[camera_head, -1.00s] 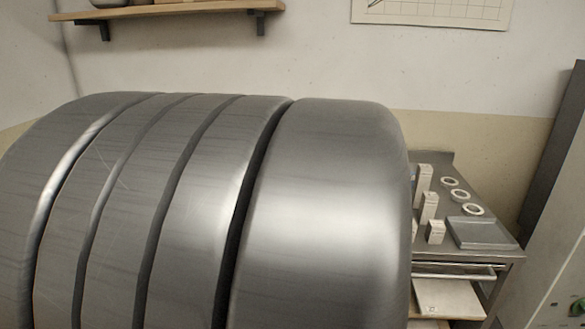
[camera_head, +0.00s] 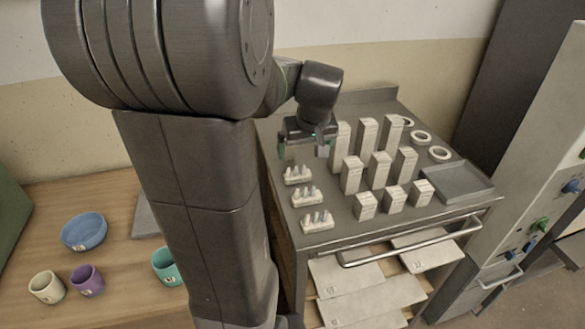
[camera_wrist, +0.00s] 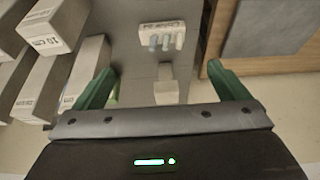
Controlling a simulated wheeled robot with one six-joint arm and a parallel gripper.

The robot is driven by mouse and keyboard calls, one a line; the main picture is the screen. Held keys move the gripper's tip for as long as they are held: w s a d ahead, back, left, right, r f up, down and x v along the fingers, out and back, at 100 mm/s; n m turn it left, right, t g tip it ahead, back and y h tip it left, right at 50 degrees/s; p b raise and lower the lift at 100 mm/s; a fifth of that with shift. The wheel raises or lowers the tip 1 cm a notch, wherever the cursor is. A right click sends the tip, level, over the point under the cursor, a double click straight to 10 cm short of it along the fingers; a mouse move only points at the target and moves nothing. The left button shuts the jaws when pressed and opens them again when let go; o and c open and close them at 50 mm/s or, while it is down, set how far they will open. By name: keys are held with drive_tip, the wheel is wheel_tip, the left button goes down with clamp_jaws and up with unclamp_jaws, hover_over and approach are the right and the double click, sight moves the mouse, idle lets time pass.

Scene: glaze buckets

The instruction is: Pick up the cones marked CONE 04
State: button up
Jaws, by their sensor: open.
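Three small white cone packs stand in a column on the left of the metal cart's top: the far pack (camera_head: 298,176), the middle pack (camera_head: 307,197) and the near pack (camera_head: 317,222). Their labels are too small to read in the head view. My gripper (camera_head: 304,150) is open and empty, above the cart just beyond the far pack. In the wrist view, a cone pack (camera_wrist: 162,40) lies ahead of my fingers; its blurred label seems to read 04. A pale block (camera_wrist: 166,86) shows between my open green fingers (camera_wrist: 163,82), its lower part hidden by my gripper.
Several white boxes (camera_head: 379,168) of different heights stand right of the packs, close to my gripper. White rings (camera_head: 421,137) and a grey tray (camera_head: 455,182) lie farther right. Bowls, including a blue one (camera_head: 84,231), stand on the wooden table.

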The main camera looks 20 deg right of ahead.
sight(298, 167)
drive_tip(key=x, duration=0.6)
drive_tip(key=shift+p+x, duration=0.5)
drive_tip(key=shift+x, duration=2.15)
drive_tip(key=shift+a, duration=0.2)
drive_tip(key=c, duration=1.1)
